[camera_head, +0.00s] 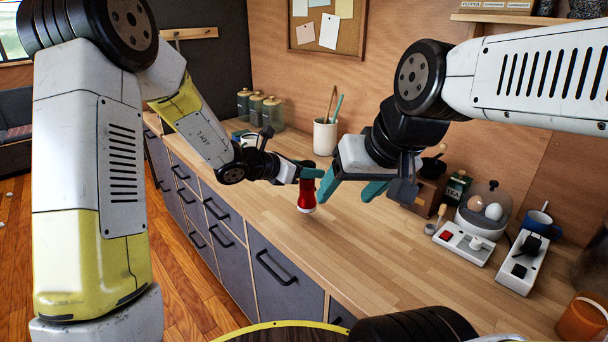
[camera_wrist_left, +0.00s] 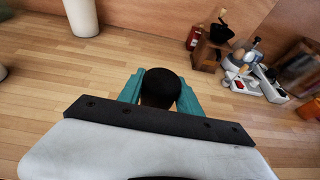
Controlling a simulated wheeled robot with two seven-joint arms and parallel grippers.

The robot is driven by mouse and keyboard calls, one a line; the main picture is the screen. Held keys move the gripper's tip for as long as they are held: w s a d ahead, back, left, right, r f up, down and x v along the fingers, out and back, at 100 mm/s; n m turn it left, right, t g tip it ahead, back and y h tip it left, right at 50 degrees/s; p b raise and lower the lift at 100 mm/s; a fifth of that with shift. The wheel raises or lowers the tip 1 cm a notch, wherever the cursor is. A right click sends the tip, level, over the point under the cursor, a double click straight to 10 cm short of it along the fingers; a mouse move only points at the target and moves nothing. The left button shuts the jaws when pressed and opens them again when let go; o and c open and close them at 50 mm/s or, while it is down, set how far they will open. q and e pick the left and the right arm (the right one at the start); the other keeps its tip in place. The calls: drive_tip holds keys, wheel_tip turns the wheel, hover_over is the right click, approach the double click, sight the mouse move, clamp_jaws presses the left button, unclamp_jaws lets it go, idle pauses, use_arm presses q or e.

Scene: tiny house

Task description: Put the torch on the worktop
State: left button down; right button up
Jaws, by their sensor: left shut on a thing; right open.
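The red torch (camera_head: 307,193) is held upright with its wider end down, over the wooden worktop (camera_head: 270,214). My left gripper (camera_head: 312,173) is shut on the torch near its upper part. In the left wrist view the torch's dark round end (camera_wrist_left: 160,87) shows between the teal fingers. I cannot tell whether its lower end touches the worktop. My right gripper (camera_head: 347,190) is open and empty, close to the right of the torch and partly in front of my left fingers.
A white utensil pot (camera_head: 325,137) and green canisters (camera_head: 257,108) stand at the back. The worktop's middle front is clear.

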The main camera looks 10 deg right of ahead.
use_arm(q)
drive_tip(key=shift+w+d+f, duration=0.1)
drive_tip(key=shift+w+d, duration=0.2)
drive_tip(key=shift+w, duration=0.2)
drive_tip(key=shift+w+d, duration=0.25)
drive_tip(key=shift+w, duration=0.2)
wheel_tip(320, 180, down, 4)
drive_tip(key=shift+r, duration=0.25)
drive_tip(key=c, duration=0.8)
unclamp_jaws()
